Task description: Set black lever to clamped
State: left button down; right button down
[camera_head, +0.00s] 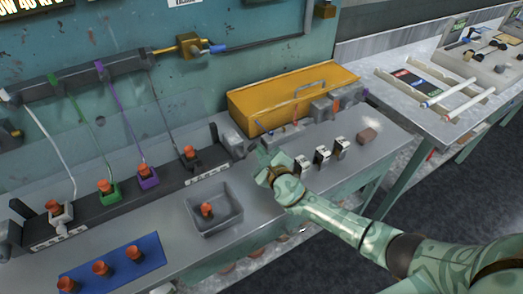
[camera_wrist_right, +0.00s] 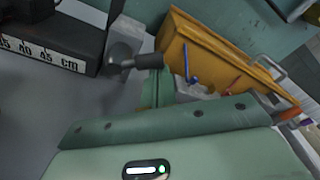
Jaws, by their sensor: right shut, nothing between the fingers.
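A short black lever (camera_wrist_right: 148,62) sticks out sideways from a grey block (camera_wrist_right: 122,42) at the end of the dark rail, in the right wrist view. In the head view the grey block (camera_head: 232,143) stands just left of my right gripper (camera_head: 266,158), and the lever is small and partly hard to make out. My right gripper is shut and empty, close to the right of the lever. In the wrist view its green body fills the lower part, and whether it touches the lever cannot be told. My left gripper is not in view.
A yellow case (camera_head: 290,97) stands behind the gripper. A grey tray (camera_head: 234,220) with an orange-topped piece is in front. Several small blocks (camera_head: 322,156) stand right of the gripper. The long rail (camera_head: 120,205) holds several orange stoppers. The bench between tray and blue mat (camera_head: 75,280) is clear.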

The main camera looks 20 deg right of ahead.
aim_at(252, 148)
jog(key=r+n+p, duration=0.1)
jog(key=n, duration=0.1)
jog(key=a+r+n+p, duration=0.1)
jog(key=n+p, duration=0.1)
jog(key=shift+s+r+h, duration=0.1)
jog(key=shift+h, duration=0.2)
jog(key=n, duration=0.1)
jog(key=a+n+p, duration=0.1)
jog(key=n, duration=0.1)
jog(key=r+n+t+p, duration=0.1)
jog(key=shift+s+a, duration=0.15)
jog(key=shift+a, duration=0.4)
